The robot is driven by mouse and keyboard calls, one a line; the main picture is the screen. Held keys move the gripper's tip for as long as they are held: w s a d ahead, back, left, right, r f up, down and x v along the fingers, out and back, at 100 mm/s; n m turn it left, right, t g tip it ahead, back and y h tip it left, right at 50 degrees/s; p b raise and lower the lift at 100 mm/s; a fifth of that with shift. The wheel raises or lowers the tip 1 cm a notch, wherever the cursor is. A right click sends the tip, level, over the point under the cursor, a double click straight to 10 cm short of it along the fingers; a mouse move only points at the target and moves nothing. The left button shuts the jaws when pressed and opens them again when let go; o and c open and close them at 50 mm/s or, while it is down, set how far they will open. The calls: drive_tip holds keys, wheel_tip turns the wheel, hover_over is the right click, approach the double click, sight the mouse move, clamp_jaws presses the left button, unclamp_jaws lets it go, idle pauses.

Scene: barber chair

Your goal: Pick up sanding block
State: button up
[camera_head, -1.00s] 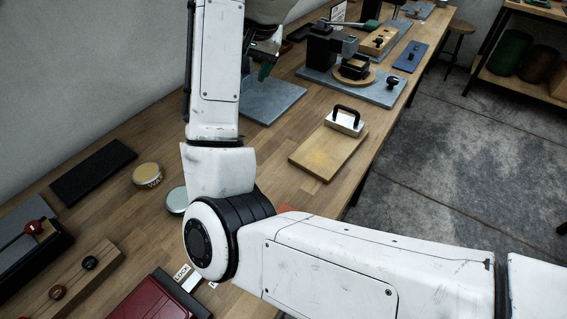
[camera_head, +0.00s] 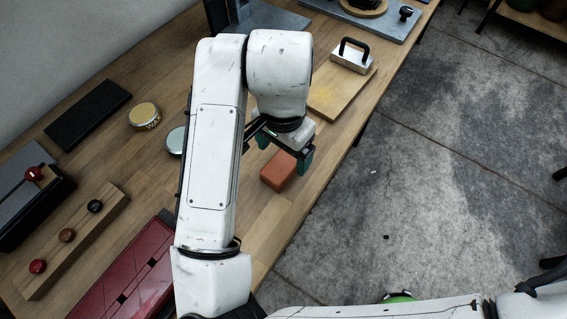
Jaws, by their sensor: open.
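A small orange-brown block (camera_head: 278,172) lies on the wooden bench near its right edge; it looks like the sanding block. My gripper (camera_head: 284,152) points down with green-padded fingers spread apart and nothing between them. In the picture it is just above and slightly right of the block, overlapping its upper edge. I cannot tell the exact height between fingers and block. A metal block with a black handle (camera_head: 350,56) sits on a wooden board behind the gripper.
The wooden board (camera_head: 335,98) lies close beyond my gripper. Yellow (camera_head: 144,115) and pale green (camera_head: 176,141) round tins stand left of my arm. A red case (camera_head: 125,275) and a board with knobs (camera_head: 68,240) lie front left. Bench around the block's near side is clear.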

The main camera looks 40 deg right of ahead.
sight(283, 162)
drive_tip(key=shift+w+d+f, duration=0.1)
drive_tip(key=shift+w+f, duration=0.05)
drive_tip(key=shift+f, duration=1)
drive_tip(key=shift+w+d+f, duration=0.1)
drive_tip(key=shift+w+f, duration=0.05)
drive_tip(key=shift+f, duration=1)
drive_tip(key=shift+w+d+f, duration=0.1)
drive_tip(key=shift+w+f, duration=0.05)
drive_tip(key=shift+f, duration=1)
drive_tip(key=c, duration=1.1)
drive_tip(key=shift+r, duration=0.1)
drive_tip(key=shift+r, duration=0.25)
drive_tip(key=r, duration=0.3)
drive_tip(key=shift+s+r, duration=0.1)
drive_tip(key=shift+s, duration=0.2)
drive_tip(key=s+r, duration=0.3)
drive_tip(key=s, duration=0.1)
drive_tip(key=s+d+r, duration=0.1)
drive_tip(key=s+r, duration=0.2)
drive_tip(key=s, duration=0.2)
drive_tip(key=s+r+p, duration=0.1)
drive_tip(key=s+r, duration=0.2)
drive_tip(key=s, duration=0.1)
drive_tip(key=shift+s+d, duration=0.2)
